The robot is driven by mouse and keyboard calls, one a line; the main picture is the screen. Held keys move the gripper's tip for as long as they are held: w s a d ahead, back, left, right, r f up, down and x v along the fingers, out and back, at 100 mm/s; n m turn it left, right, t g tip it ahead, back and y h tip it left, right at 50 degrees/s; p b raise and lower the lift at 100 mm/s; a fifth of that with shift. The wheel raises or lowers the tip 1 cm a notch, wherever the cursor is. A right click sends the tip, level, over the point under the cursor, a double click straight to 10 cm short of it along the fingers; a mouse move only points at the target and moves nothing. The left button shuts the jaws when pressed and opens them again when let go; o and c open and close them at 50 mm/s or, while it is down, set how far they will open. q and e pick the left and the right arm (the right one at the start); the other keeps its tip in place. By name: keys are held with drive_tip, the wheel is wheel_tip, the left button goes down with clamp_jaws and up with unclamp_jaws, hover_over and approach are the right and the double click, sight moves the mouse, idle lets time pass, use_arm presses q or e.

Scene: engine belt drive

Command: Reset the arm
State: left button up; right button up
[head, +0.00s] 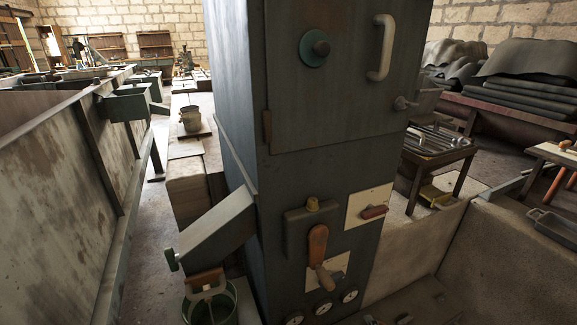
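Neither of my grippers shows in the head view. A tall dark grey cabinet (330,155) stands close in front of me. The cabinet's upper door carries a pale upright handle (381,48) and a round teal knob (314,48). The door looks shut.
A sloping grey chute (217,228) juts from the cabinet's left side above a green bucket (228,304). Several small gauges (322,308) line the cabinet's lower edge. A long rusty trough (55,190) runs along the left. A small table (440,150) with metal rods stands at right.

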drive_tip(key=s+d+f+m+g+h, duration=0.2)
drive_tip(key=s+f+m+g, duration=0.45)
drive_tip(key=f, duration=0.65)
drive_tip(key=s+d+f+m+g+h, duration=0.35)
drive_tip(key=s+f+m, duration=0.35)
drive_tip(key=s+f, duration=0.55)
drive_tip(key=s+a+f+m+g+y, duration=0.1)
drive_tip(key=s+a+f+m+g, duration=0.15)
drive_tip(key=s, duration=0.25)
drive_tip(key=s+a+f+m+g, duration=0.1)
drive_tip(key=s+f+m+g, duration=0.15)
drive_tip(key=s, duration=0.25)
use_arm(q)
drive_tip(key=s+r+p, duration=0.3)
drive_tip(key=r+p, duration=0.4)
drive_tip(key=p, duration=0.1)
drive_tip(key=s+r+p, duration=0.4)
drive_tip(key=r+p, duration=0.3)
drive_tip(key=p, duration=0.2)
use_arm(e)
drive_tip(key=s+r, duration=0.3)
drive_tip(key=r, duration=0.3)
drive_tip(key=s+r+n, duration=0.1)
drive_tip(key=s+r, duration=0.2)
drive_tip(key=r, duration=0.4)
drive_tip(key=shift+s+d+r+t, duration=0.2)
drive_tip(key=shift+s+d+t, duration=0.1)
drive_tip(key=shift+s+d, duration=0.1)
